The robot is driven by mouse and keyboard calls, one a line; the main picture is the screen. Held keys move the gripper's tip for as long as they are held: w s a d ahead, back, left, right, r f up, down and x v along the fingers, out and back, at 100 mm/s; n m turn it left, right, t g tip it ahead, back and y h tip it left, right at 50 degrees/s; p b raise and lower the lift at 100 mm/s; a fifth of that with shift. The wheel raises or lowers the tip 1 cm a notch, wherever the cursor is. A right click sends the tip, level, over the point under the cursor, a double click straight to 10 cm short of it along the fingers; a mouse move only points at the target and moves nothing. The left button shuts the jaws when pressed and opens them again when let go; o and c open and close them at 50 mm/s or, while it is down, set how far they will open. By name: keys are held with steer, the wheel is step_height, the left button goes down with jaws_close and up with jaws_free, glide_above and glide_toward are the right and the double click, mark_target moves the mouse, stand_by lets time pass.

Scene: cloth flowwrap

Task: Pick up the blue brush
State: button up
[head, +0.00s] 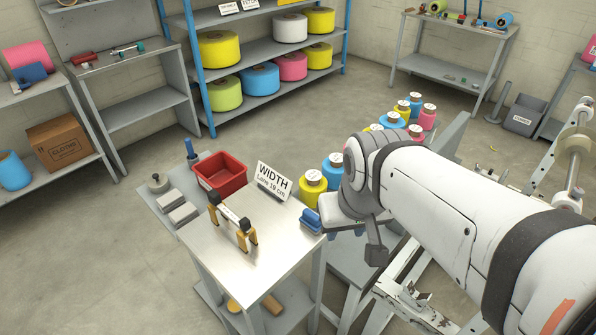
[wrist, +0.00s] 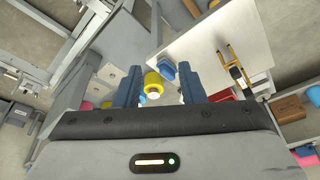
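The blue brush (head: 311,217) lies on the right edge of the metal table (head: 262,236), near the front of the width sign. In the wrist view a small blue block, which looks like the brush (wrist: 167,70), lies at the edge of the pale table top. My gripper (wrist: 160,74) is open, its two blue fingers wide apart with nothing held between them. In the head view my gripper hangs just right of the brush, partly hidden by my arm. The brush appears between the fingertips in the wrist view, at a distance I cannot tell.
On the table stand a yellow-legged gauge (head: 232,221) and a width sign (head: 273,181). A red bin (head: 220,174) is behind them. Yellow, blue and pink bottles (head: 313,186) crowd the area beside my arm. Grey machine frames stand at right.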

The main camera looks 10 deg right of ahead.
steer(key=shift+a, duration=0.1)
steer(key=shift+o, duration=1.5)
steer(key=shift+w+f, duration=0.15)
steer(key=shift+w, duration=0.2)
steer(key=shift+o, duration=1.1)
steer(key=w+f+n+g+b, duration=0.1)
steer(key=w+f+n+b, duration=0.2)
steer(key=w, duration=0.6)
steer(key=shift+w+a+f+g, duration=0.15)
steer(key=shift+a+f+g, duration=0.15)
steer(key=shift+f, duration=0.6)
steer(key=n+g+b, duration=0.2)
steer(key=n+b, duration=0.1)
steer(key=n, duration=0.1)
glide_above(312, 214)
steer(key=f, duration=1)
steer(key=shift+s+d, duration=0.2)
steer(key=shift+s, duration=0.1)
steer(key=shift+w+a+f+p, duration=0.1)
steer(key=shift+w+f+p, duration=0.1)
steer(key=shift+f, duration=1.75)
steer(key=shift+w+a+f+p, duration=0.1)
steer(key=shift+f+p, duration=0.1)
steer(key=shift+f, duration=1.75)
